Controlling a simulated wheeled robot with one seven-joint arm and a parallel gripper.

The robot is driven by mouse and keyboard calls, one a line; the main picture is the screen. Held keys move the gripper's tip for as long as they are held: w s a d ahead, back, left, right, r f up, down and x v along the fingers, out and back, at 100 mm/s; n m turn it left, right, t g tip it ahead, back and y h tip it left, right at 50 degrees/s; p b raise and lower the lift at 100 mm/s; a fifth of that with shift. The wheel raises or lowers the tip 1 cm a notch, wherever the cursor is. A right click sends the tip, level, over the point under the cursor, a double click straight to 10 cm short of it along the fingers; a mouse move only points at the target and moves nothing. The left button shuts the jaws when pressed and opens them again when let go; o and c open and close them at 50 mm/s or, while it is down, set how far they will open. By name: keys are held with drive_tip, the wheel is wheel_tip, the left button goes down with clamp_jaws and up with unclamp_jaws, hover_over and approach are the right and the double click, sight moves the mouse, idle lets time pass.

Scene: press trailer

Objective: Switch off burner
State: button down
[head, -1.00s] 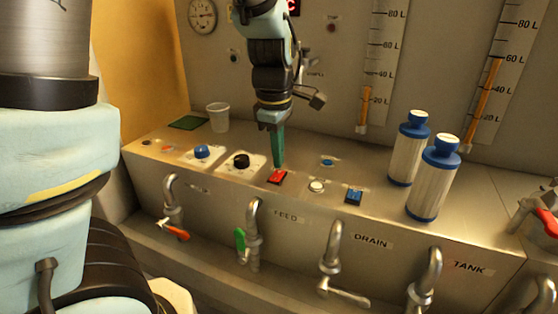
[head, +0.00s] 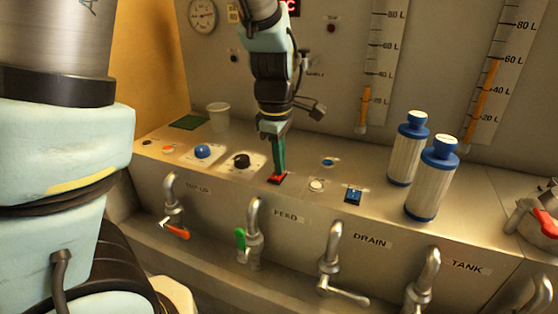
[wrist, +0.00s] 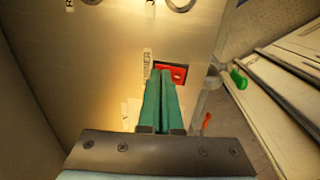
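A red rocker switch (head: 277,179) in a dark frame sits on the slanted metal console, right of a black knob (head: 241,160). It also shows in the wrist view (wrist: 179,71), just beyond my fingertips. My gripper (head: 281,172) points down with its green fingers together and nothing visible between them. The fingertips are at the red switch and cover part of it; I cannot tell for sure whether they touch it. In the wrist view the two fingers (wrist: 164,78) lie side by side. No label reading "burner" is legible.
A blue knob (head: 202,152), a white button (head: 316,185) and a blue switch (head: 353,195) are on the console. Two blue-capped bottles (head: 408,148) (head: 432,178) stand to the right. A white cup (head: 218,117) stands at the back left. Taps (head: 254,230) line the front.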

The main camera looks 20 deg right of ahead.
drive_tip(key=shift+s+a+f+p, duration=0.2)
drive_tip(key=shift+s+a+p, duration=0.25)
drive_tip(key=shift+s+a, duration=0.25)
drive_tip(key=shift+r, duration=0.1)
